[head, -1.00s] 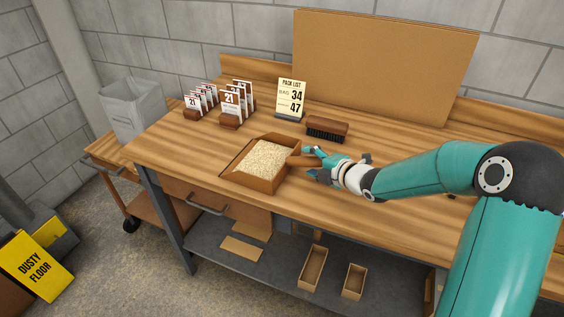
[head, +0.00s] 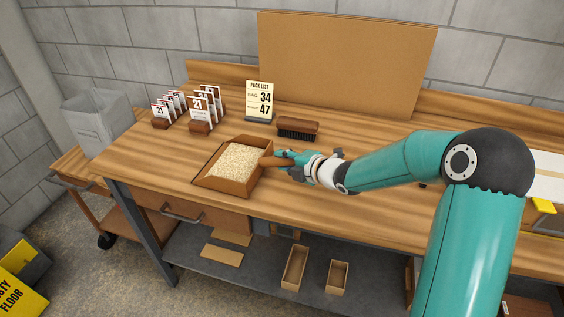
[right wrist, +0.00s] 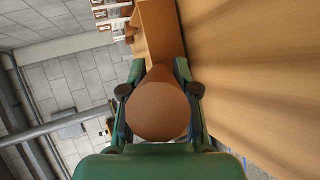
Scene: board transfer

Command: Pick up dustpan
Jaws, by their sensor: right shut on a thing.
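The dustpan (head: 226,184) is a brown, open-topped pan filled with pale grains, near the front edge of the wooden workbench. Its short brown handle (head: 273,160) points right, toward my right gripper (head: 284,160). My right gripper is shut on that handle. In the right wrist view, the round end of the handle (right wrist: 157,112) sits between the two fingers, with the pan's wall (right wrist: 160,32) beyond it. I cannot tell whether the pan's underside touches the bench. My left gripper is not in view.
A brush (head: 297,128) lies behind the gripper. A pack list sign (head: 259,100) and card holders (head: 203,108) stand at the back left. A grey bin (head: 97,122) stands left of the bench. A large brown board (head: 345,65) leans at the back.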

